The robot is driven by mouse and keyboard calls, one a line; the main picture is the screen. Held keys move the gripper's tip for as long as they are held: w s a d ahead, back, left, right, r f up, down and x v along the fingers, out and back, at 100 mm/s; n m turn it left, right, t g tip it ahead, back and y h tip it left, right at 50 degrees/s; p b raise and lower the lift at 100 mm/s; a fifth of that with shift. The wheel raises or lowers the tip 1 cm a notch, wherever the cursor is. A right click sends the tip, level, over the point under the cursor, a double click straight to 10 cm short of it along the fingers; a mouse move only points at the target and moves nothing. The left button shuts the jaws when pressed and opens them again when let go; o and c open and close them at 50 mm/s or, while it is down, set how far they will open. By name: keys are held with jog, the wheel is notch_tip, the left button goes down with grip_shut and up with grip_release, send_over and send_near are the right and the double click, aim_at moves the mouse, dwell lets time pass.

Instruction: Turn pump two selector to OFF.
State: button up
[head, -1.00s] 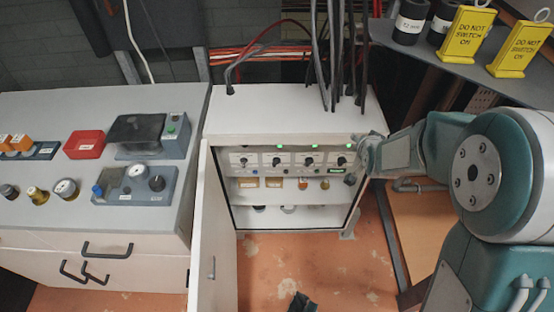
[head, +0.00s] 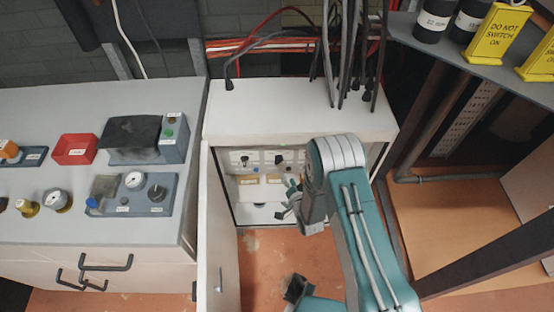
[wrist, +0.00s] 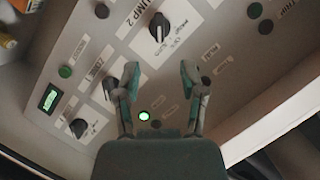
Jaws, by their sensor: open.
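The pump two selector (wrist: 158,27) is a round black knob with a pale pointer mark, next to a PUMP 2 label at the top of the wrist view. Its small position labels are too blurred to read surely. My gripper (wrist: 160,86) is open and empty, its two teal-and-grey fingers apart below the selector in that view, not touching it. In the head view my gripper (head: 290,200) is in front of the open white cabinet (head: 300,106), and my arm hides the right part of its control panel (head: 262,160).
Another black knob (wrist: 78,127), a small green display (wrist: 49,98) and a lit green lamp (wrist: 144,116) share the panel. The cabinet door (head: 212,240) stands open at left. A bench (head: 50,225) with devices stands left.

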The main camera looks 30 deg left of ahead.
aim_at(280, 163)
jog(key=x, duration=0.9)
jog(key=shift+w+a, duration=0.15)
jog(key=shift+w, duration=0.45)
jog(key=shift+a, duration=0.15)
grip_shut()
